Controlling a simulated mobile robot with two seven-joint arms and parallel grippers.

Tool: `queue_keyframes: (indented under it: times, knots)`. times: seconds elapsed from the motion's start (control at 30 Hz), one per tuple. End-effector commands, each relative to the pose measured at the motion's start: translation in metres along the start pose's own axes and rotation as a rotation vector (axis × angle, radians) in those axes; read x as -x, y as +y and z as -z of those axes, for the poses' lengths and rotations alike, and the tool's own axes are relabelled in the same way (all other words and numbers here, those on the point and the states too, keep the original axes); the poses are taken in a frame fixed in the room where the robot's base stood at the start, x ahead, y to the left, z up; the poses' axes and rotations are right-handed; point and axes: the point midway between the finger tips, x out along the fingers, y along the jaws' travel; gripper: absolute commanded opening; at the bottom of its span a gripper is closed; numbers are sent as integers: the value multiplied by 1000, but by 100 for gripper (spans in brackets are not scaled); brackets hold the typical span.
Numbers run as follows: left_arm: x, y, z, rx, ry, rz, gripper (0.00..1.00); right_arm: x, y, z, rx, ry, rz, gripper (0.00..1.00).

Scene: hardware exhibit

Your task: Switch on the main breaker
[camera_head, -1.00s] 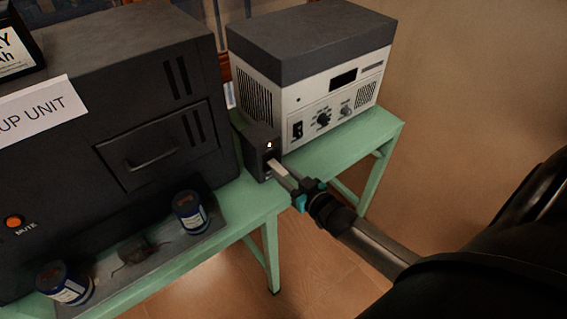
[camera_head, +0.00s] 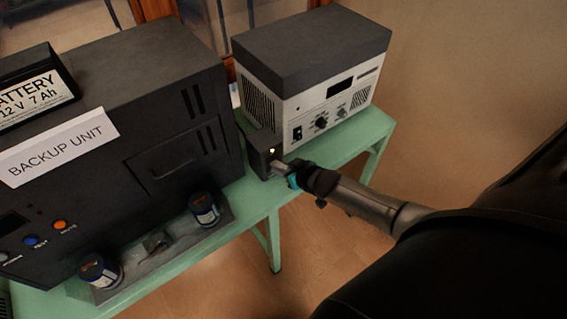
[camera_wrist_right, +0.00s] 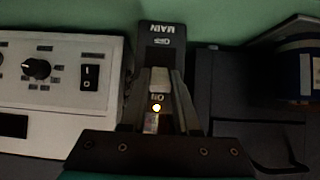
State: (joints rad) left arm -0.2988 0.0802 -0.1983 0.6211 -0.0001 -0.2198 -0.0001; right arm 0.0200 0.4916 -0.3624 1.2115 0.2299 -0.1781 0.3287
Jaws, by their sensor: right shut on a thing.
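The main breaker is a small dark box (camera_head: 263,151) on the green table, between the black backup unit and the white-and-grey device. A small yellow light glows on its front. In the right wrist view its face (camera_wrist_right: 160,30) shows upside down, with MAIN and OFF above and ON below a white lever (camera_wrist_right: 158,80). The lever sits close to the ON label, with dark slot on its OFF side. My right gripper (camera_head: 280,167) is at the breaker's front, its fingers shut on the lever from both sides. My left gripper is not in view.
The backup unit (camera_head: 160,80) stands close on the left, with a battery (camera_head: 38,92) on top. The white-and-grey device (camera_head: 330,105) stands close on the right. Two dark cans (camera_head: 204,210) stand on a tray (camera_head: 135,285) in front. Floor right of the table is clear.

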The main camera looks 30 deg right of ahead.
Motion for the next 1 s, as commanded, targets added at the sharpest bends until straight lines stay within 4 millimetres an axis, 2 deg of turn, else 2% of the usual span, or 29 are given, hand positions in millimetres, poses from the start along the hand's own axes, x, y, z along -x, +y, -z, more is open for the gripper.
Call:
queue_keyframes:
  times: [0.2, 0.63, 0.67, 0.9, 1.0]
  knots:
    - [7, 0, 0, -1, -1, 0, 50, 1, 1, 1, 1, -34, -1, 0]
    - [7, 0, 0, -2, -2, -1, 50, 0, 0, 0, 0, -39, -1, 0]
    - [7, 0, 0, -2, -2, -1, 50, 0, 0, 0, 0, -39, -1, 33]
    - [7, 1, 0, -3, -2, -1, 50, 0, 0, 1, 0, -36, 0, 60]
    - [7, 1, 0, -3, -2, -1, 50, 0, 0, 2, 0, -35, 0, 60]
